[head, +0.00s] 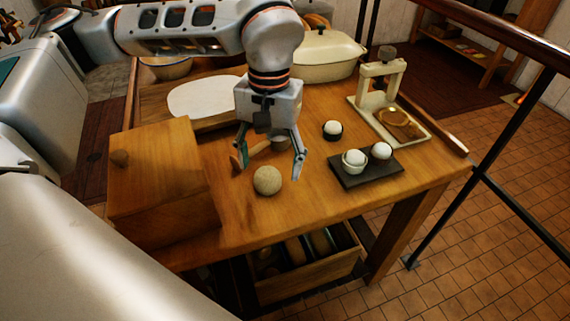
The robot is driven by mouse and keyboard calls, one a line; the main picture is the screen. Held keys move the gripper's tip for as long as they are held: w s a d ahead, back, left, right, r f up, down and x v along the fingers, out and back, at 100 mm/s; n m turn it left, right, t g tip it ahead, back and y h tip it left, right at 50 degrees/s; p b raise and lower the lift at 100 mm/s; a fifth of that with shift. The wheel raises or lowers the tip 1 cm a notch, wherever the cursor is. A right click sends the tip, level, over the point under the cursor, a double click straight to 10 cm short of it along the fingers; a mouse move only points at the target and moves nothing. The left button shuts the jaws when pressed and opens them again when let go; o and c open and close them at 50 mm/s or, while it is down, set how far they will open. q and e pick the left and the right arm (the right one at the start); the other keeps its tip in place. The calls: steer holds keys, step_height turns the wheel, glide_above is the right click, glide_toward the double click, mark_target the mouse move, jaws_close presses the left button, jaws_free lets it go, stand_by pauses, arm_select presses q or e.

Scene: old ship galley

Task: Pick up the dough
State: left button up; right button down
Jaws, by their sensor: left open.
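The dough (267,181) is a round, beige, speckled ball on the wooden table (235,222), near its front edge. My left gripper (269,170) points down from above with its two fingers spread wide. It is open and empty. In the picture its fingertips stand to either side of the dough's upper part, a little behind or above it. I cannot tell the exact height gap. My right gripper is not in view.
A wooden box (160,185) stands close on the left. A dark tray (366,169) with white round items is on the right. A wooden-handled tool (262,148) lies behind the dough. A press-like stand (380,85) and a cream pot (325,58) stand farther back.

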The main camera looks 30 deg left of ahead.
mark_target(266, 173)
arm_select(q)
steer(key=shift+w+a+r+y, duration=0.1)
steer(key=shift+w+a+y, duration=0.2)
steer(key=shift+w+a, duration=0.6)
steer(key=shift+a, duration=0.15)
steer(key=shift+s+a+f+b, duration=0.1)
steer(key=shift+s+f+b, duration=0.05)
steer(key=shift+f, duration=0.45)
steer(key=shift+s+f+b, duration=0.1)
steer(key=shift+f+b, duration=0.05)
steer(key=shift+f, duration=0.45)
step_height(266, 173, down, 4)
steer(key=shift+f, duration=0.5)
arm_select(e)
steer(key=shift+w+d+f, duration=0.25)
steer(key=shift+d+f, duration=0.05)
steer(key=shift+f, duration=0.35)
arm_select(q)
steer(key=c, duration=1.3)
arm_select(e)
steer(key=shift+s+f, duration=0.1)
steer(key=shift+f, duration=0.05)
